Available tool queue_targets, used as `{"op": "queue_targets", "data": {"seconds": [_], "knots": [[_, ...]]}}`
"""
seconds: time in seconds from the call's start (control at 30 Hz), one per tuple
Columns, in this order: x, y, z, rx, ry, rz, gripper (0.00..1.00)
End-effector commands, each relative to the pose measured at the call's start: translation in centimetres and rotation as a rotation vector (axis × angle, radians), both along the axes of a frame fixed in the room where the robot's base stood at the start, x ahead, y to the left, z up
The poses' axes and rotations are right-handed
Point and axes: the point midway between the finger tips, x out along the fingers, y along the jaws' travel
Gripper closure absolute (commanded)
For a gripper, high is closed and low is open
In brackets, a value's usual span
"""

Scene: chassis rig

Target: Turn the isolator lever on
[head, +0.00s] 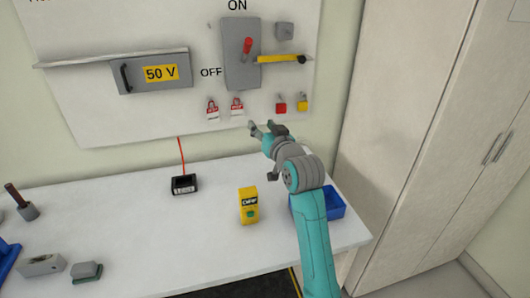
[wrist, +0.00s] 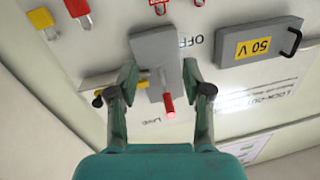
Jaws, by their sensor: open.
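The isolator is a grey box (head: 236,70) on the white wall board, with ON printed above it and OFF at its lower left. Its lever has a red handle (head: 247,46) that sticks out from the box front. In the wrist view the red handle (wrist: 168,106) points away from the OFF label and the grey box (wrist: 152,48) lies behind it. My gripper (head: 268,129) is open and empty, below the box and in front of the board. In the wrist view its fingers (wrist: 160,72) appear on either side of the lever, apart from it.
A yellow bar (head: 278,58) juts right beside the isolator. Tags (head: 237,107) and padlocks (head: 281,107) hang below it. A 50 V box (head: 155,73) is at left. The white bench (head: 140,230) holds a yellow meter (head: 248,206), black device (head: 184,184) and blue tray (head: 334,204).

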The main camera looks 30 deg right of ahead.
Motion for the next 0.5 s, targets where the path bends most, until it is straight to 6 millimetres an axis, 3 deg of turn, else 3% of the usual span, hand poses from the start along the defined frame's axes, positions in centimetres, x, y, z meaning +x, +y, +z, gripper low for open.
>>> {"op": "queue_targets", "data": {"seconds": [0.23,0.5], "knots": [[-1.3,1.0,-3.3,0.002,0.012,0.003,0.50],[-2.1,1.6,-5.0,0.002,0.015,0.003,0.50]]}}
